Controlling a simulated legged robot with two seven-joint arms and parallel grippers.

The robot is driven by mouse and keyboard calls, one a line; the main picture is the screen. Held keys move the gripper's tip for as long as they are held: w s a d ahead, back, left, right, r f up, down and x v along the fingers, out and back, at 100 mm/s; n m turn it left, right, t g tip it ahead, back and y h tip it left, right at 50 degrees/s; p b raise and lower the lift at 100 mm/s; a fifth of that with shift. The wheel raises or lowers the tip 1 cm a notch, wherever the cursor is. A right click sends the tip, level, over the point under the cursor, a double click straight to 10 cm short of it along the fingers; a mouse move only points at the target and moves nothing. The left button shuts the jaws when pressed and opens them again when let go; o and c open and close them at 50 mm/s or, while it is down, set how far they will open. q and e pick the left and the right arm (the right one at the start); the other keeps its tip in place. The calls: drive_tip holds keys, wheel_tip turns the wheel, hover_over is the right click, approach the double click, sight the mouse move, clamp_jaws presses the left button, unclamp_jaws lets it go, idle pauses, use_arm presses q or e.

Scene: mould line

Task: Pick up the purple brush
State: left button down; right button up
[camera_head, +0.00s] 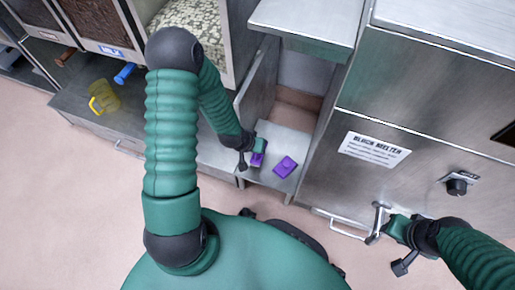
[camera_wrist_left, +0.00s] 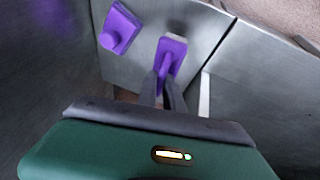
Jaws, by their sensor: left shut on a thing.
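The purple brush (camera_wrist_left: 173,52) has a flat purple head with a pale edge and a thin handle. In the left wrist view, my left gripper (camera_wrist_left: 164,82) is shut on its handle. The head camera shows the brush (camera_head: 257,159) at the gripper's tip, partly hidden, over the grey shelf in the gap between cabinets. I cannot tell whether it still touches the shelf. My right gripper (camera_head: 383,225) is at the front of the steel melter, close to a metal handle; its finger opening is unclear.
A second purple thing, a block with a round knob (camera_wrist_left: 118,28), lies beside the brush on the grey shelf (camera_head: 266,182). The labelled melter (camera_head: 425,105) stands right. A yellow mug (camera_head: 103,97) and a blue-handled thing (camera_head: 125,73) are on the left counter.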

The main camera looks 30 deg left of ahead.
use_arm(q)
drive_tip(key=s+a+r+p, duration=0.1)
drive_tip(key=s+a+p, duration=0.2)
drive_tip(key=s, duration=0.4)
drive_tip(key=s+a+r+p, duration=0.1)
drive_tip(key=s+a+p, duration=0.1)
drive_tip(key=s, duration=0.6)
drive_tip(key=shift+a+p, duration=0.4)
drive_tip(key=shift+p, duration=0.1)
drive_tip(key=shift+w, duration=0.1)
